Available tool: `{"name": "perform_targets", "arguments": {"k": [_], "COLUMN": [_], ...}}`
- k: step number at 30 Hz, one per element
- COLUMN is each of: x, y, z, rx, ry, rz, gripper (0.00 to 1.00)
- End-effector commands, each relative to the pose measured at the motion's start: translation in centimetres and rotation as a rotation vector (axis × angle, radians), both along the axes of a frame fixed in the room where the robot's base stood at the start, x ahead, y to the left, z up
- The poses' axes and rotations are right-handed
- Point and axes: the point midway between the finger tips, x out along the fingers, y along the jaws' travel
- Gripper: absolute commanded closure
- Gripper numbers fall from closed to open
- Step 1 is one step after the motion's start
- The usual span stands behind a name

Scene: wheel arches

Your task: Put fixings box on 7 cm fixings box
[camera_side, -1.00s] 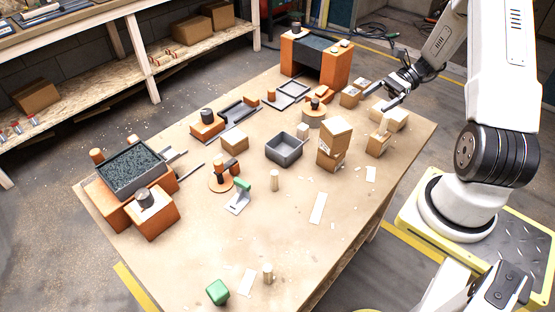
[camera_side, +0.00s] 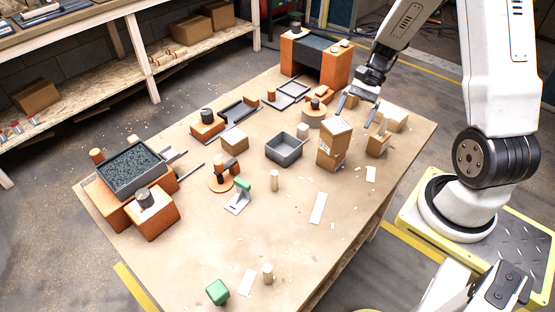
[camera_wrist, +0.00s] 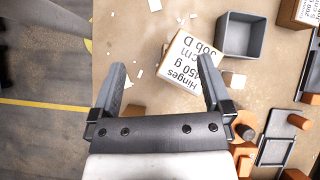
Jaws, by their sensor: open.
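A cardboard box (camera_side: 335,135) sits on another cardboard box (camera_side: 329,161) in a stack right of centre on the table, slightly turned against it. In the wrist view a box top (camera_wrist: 186,72) with printed text reading "Hinges 450 g", "cm" and "Job D" shows between and beyond the fingers; the digit before "cm" is hard to read. My gripper (camera_side: 376,125) is open and empty, with its fingers pointing down, to the right of the stack in the side view. In the wrist view my gripper (camera_wrist: 162,72) has its fingers spread wide, the right finger overlapping the printed box's edge.
More cartons stand right of the stack, one (camera_side: 376,147) and another (camera_side: 397,118) close to my fingers. A grey open bin (camera_side: 284,149) stands left of the stack. A carton (camera_side: 235,140) lies farther left.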

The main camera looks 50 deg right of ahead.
Motion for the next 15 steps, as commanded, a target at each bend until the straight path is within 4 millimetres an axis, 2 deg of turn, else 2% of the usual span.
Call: {"name": "perform_targets", "arguments": {"k": [1, 3, 15], "x": [0.0, -0.1, -0.8], "y": [1.4, 2.8, 10.0], "z": [0.3, 0.4, 2.1], "rx": [-0.059, -0.139, -0.53], "ry": [-0.023, -0.062, -0.4], "rz": [0.083, 0.193, 0.851], "gripper": [0.0, 0.0, 0.0]}}
